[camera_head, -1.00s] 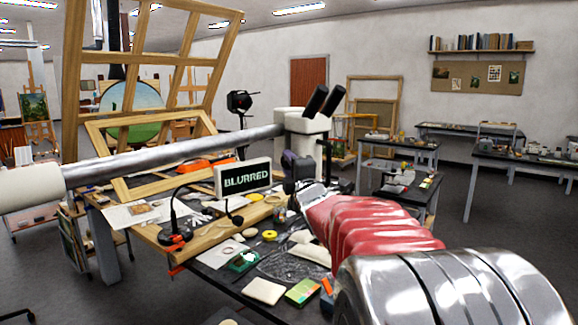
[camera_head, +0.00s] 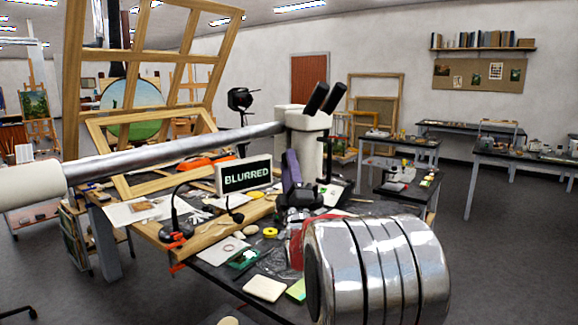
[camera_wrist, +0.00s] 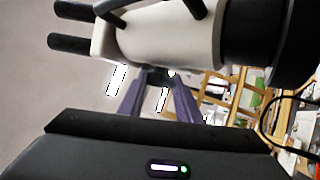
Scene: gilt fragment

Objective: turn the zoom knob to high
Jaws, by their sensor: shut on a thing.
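The white microscope head (camera_head: 308,130) with two black eyepieces hangs on a silver boom over the bench. A display sign (camera_head: 245,176) reads BLURRED.
The silver boom (camera_head: 180,150) crosses above the bench (camera_head: 230,275) from the left. The bench is cluttered with papers, small tools, a wooden frame (camera_head: 150,155) and an orange item (camera_head: 205,161). Open floor (camera_head: 480,250) lies to the right, before other worktables.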

